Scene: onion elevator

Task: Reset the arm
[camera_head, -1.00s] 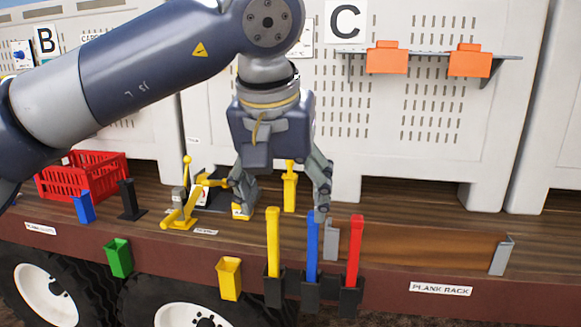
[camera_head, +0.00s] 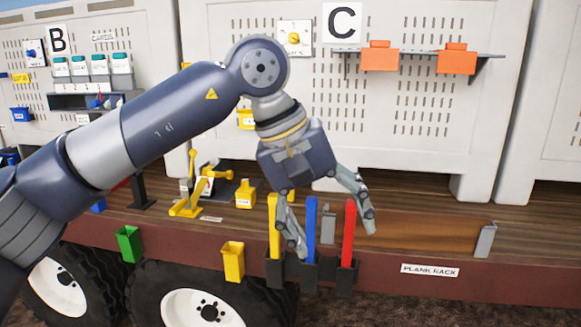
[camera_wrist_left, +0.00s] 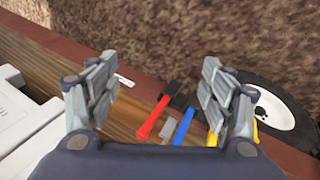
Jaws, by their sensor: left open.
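My left arm comes in from the left in the head view. Its gripper (camera_head: 335,240) is open and tilted, fingers pointing down in front of the red bar (camera_head: 349,232) and the blue bar (camera_head: 311,228). A yellow bar (camera_head: 274,225) stands left of them. The three bars stand upright in black holders at the wagon's front edge. In the left wrist view the open gripper (camera_wrist_left: 155,95) shows nothing between its fingertips, with the red bar (camera_wrist_left: 152,118) and blue bar (camera_wrist_left: 184,126) beyond. My right gripper is not in view.
A plank rack (camera_head: 425,242) lies right of the bars. Green (camera_head: 129,243) and yellow (camera_head: 232,261) holders hang on the front edge. A yellow lever device (camera_head: 190,195) stands on the deck. White panels rise behind, with a shelf (camera_head: 415,52) holding orange blocks. Wheels are below.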

